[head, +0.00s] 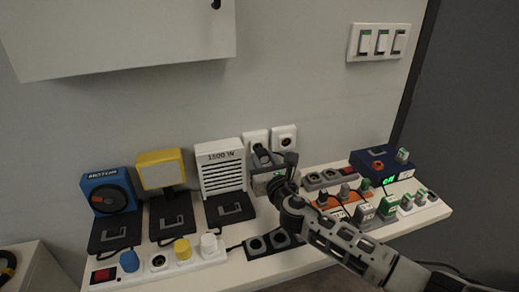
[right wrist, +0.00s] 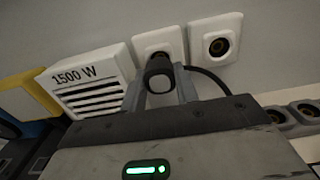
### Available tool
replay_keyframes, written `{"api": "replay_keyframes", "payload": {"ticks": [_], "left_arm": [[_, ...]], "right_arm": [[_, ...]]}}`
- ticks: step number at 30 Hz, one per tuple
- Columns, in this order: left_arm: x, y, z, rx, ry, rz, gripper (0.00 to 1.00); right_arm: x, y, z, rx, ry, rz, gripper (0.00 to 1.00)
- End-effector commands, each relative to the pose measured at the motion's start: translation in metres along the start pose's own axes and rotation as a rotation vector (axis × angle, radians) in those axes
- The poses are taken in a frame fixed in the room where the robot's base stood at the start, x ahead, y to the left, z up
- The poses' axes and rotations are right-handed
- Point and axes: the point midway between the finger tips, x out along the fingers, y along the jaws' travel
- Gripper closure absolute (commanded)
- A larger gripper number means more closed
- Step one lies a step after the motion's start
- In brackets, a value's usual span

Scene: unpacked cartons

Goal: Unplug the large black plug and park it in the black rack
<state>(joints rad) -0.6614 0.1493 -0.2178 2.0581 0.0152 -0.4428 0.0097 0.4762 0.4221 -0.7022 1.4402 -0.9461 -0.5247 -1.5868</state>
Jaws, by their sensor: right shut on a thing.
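The large black plug (head: 263,156) is at the left white wall socket (head: 252,139). In the right wrist view the plug (right wrist: 159,73) sits between the two fingers, in front of the left socket (right wrist: 158,40). I cannot tell whether its pins are fully in. My right gripper (head: 264,163) is shut on the plug; it also shows in the right wrist view (right wrist: 160,88). The black rack (head: 269,250), with two round places, lies at the front of the shelf below my right gripper. Both places look empty. My left gripper is not in view.
A white 1500 W heater (head: 220,168) stands close left of the plug. A white strip (head: 213,255) with blue, yellow and white plugs lies left of the rack. More strips and plugs lie on the right, partly behind my arm. A second wall socket (head: 284,138) is empty.

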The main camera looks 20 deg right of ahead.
Motion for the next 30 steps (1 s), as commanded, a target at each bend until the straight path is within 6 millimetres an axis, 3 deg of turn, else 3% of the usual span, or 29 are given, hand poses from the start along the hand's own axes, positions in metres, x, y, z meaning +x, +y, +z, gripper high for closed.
{"api": "replay_keyframes", "payload": {"ticks": [30], "left_arm": [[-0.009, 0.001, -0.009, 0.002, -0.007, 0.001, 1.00]], "right_arm": [[-0.037, -0.001, 0.001, 0.000, 0.000, -0.001, 1.00]]}}
